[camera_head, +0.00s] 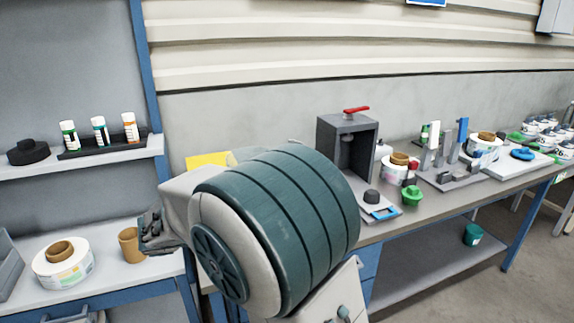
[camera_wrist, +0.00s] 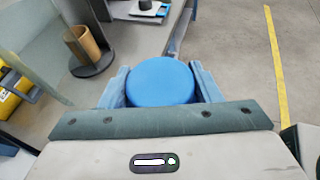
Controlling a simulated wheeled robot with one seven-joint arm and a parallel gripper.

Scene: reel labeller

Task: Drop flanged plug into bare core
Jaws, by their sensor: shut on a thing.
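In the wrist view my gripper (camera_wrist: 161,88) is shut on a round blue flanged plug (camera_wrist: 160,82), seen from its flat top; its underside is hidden. A bare brown core (camera_wrist: 83,44) stands upright on a dark round base (camera_wrist: 94,66) on the bench, up and left of the plug and apart from it. Its open top faces my camera.
A grey press with a red handle (camera_head: 355,110) stands on the main bench (camera_head: 425,218). A green plug (camera_head: 411,195), a blue plug (camera_head: 522,154) and labelled reels (camera_head: 483,148) lie to its right. A reel (camera_head: 63,264) sits on the left bench. The wrist view shows open floor (camera_wrist: 230,60) at right.

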